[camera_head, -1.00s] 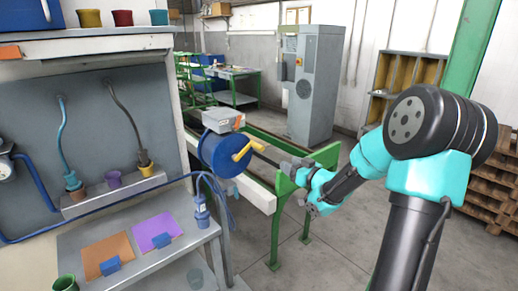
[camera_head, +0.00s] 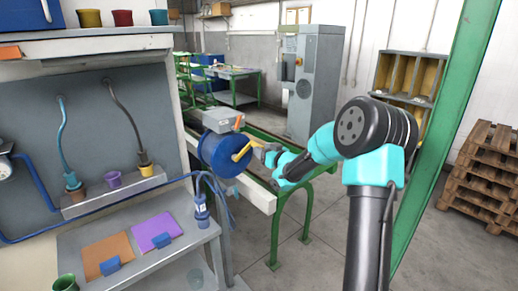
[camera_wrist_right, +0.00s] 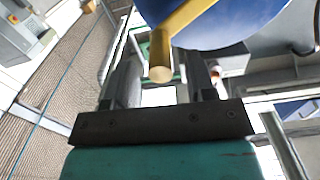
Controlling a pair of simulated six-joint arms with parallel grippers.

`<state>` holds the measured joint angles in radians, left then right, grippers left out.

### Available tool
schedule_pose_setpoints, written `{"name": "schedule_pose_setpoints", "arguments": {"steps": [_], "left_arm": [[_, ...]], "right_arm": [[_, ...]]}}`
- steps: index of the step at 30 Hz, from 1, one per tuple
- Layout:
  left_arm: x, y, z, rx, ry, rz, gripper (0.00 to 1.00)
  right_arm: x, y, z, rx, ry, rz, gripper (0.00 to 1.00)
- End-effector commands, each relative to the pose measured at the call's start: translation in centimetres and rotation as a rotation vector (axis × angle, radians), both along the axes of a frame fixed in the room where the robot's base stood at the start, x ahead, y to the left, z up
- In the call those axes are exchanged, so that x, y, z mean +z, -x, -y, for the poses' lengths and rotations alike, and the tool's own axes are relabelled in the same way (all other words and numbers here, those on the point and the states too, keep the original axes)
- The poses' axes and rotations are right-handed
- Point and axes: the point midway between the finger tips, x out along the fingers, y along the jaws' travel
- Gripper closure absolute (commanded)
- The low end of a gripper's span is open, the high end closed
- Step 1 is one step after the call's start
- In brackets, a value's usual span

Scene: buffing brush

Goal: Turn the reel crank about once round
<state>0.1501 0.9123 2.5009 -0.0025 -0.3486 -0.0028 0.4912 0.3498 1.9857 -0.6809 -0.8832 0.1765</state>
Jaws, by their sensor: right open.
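The blue reel (camera_head: 216,155) is mounted at the near end of the green-legged bench, beside the grey shelf unit. Its yellow crank (camera_head: 242,152) sticks out on the right side of the reel. My right gripper (camera_head: 259,148) is at the crank's outer end. In the right wrist view the yellow crank handle (camera_wrist_right: 161,62) shows between the two fingers of my open right gripper (camera_wrist_right: 160,75), with the blue reel (camera_wrist_right: 225,22) behind it. I cannot tell whether a finger touches the handle. My left gripper is not in view.
A grey box (camera_head: 222,120) sits just above the reel. Blue hoses and a blue bottle (camera_head: 201,210) are at the shelf's right edge. A green post (camera_head: 440,110) stands right of my arm, with pallets (camera_head: 482,175) beyond. The floor in front is clear.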

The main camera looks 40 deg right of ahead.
Motion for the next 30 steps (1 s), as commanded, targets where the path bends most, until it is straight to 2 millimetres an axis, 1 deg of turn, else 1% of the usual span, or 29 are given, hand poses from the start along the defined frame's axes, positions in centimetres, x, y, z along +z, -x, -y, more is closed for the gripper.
{"name": "schedule_pose_setpoints", "arguments": {"steps": [1, 3, 6, 10, 17, 30], "left_arm": [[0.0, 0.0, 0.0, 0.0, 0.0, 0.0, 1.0], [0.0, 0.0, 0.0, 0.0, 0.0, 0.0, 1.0], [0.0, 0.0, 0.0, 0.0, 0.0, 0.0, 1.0], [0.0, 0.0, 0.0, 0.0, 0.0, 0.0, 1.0], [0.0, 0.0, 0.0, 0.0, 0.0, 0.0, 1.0], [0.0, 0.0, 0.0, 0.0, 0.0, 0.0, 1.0]], "right_arm": [[0.0, -0.8, -0.1, 0.001, 0.0, 0.001, 0.49], [0.0, -1.6, 0.0, 0.0, 0.0, 0.0, 0.49], [0.0, -2.4, 0.0, 0.0, 0.0, 0.0, 0.49], [0.0, -2.8, 0.0, 0.0, 0.0, 0.0, 0.49], [0.0, -2.8, 0.0, 0.0, 0.0, 0.0, 0.49], [0.0, -2.8, 0.0, -0.001, 0.0, 0.0, 0.92]]}}
